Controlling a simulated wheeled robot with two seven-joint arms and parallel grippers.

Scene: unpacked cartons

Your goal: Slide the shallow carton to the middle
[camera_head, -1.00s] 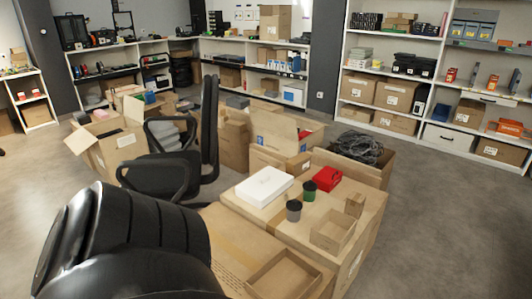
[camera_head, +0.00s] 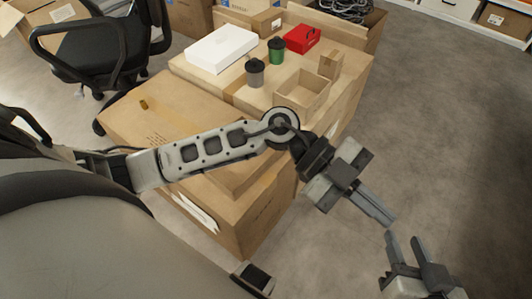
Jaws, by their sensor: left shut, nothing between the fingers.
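The shallow carton (camera_head: 238,181) is an open, low brown tray on the near large carton (camera_head: 150,108). My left forearm crosses in front and hides most of it; only a strip of cardboard below the arm shows. My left gripper (camera_head: 386,219) is shut and empty, beyond the carton's right side over the floor, pointing down and right. My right gripper (camera_head: 403,238) is at the lower right, over the floor, fingers apart and empty. It is clear of the cartons.
A deeper open box (camera_head: 302,92), small carton (camera_head: 331,65), grey cup (camera_head: 255,73), green cup (camera_head: 276,51), red box (camera_head: 302,38) and white box (camera_head: 221,47) stand on the far carton. A black chair (camera_head: 95,55) is at left. The right floor is free.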

